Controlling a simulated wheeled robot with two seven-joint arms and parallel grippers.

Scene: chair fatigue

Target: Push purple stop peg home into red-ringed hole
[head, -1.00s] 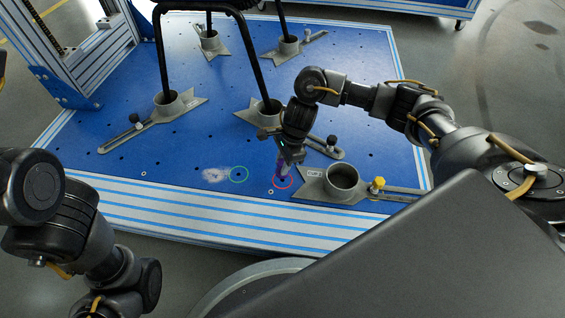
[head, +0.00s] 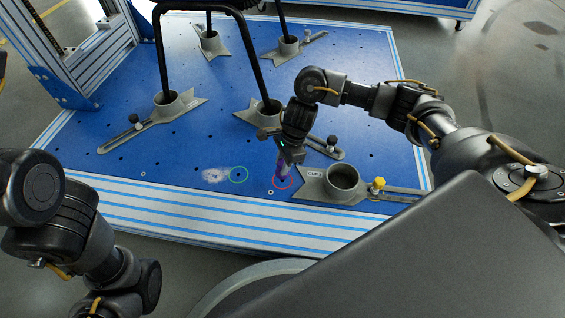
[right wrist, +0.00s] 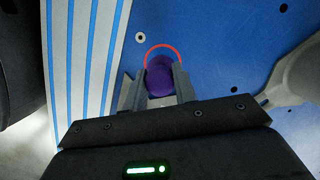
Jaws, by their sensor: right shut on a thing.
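The purple stop peg (head: 282,167) is held by my right gripper (head: 287,158), over the near edge of the blue plate. In the right wrist view the peg's round purple top (right wrist: 160,77) sits between the two fingers (right wrist: 159,88), which are shut on it. The red-ringed hole (head: 283,183) is just below the peg, and the red ring (right wrist: 163,52) shows partly behind the peg in the wrist view. The peg's lower end is at the ring; I cannot tell how deep it is. My left gripper is out of view; only my left arm shows.
A grey cup clamp (head: 342,180) with a yellow knob (head: 378,184) stands close on the right. Black chair legs (head: 262,75) stand in other cups behind.

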